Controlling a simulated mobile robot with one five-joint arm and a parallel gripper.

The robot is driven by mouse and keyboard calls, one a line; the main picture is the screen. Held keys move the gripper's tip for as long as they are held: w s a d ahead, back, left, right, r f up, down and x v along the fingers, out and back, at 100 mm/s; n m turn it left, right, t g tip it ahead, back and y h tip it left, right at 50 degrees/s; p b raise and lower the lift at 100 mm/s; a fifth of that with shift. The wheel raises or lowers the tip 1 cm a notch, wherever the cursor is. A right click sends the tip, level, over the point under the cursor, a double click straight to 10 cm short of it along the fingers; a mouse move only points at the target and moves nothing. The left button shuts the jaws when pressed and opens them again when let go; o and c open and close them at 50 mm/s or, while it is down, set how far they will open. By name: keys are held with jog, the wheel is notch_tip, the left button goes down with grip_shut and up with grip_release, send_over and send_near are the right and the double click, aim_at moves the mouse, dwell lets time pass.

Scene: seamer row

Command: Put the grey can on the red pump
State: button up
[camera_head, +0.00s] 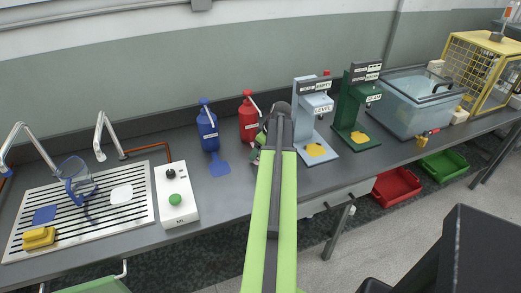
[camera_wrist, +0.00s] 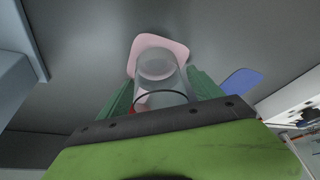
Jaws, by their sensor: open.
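The red pump (camera_head: 249,118) is a red bottle with a pump head, standing at the back of the counter right of the blue one. In the wrist view its pale pink plate (camera_wrist: 150,42) lies on the counter. A grey, see-through-looking can (camera_wrist: 164,72) is between the green fingers of my gripper (camera_wrist: 163,98), and its far end overlaps the pink plate. I cannot tell whether it rests fully on the plate. My gripper is open around the can. In the head view my arm hides the can and most of the gripper.
The blue pump (camera_head: 208,130) with its blue plate (camera_head: 219,168) stands to the left. A light blue-grey seamer stand (camera_head: 312,105) and a green one (camera_head: 350,112) stand close on the right. A white control box (camera_head: 176,194) and slotted drain board (camera_head: 85,220) are further left.

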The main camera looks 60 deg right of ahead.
jog(key=shift+r, duration=0.3)
jog(key=p+v, duration=1.1)
jog(key=shift+s+r, duration=0.15)
jog(key=shift+r, duration=0.2)
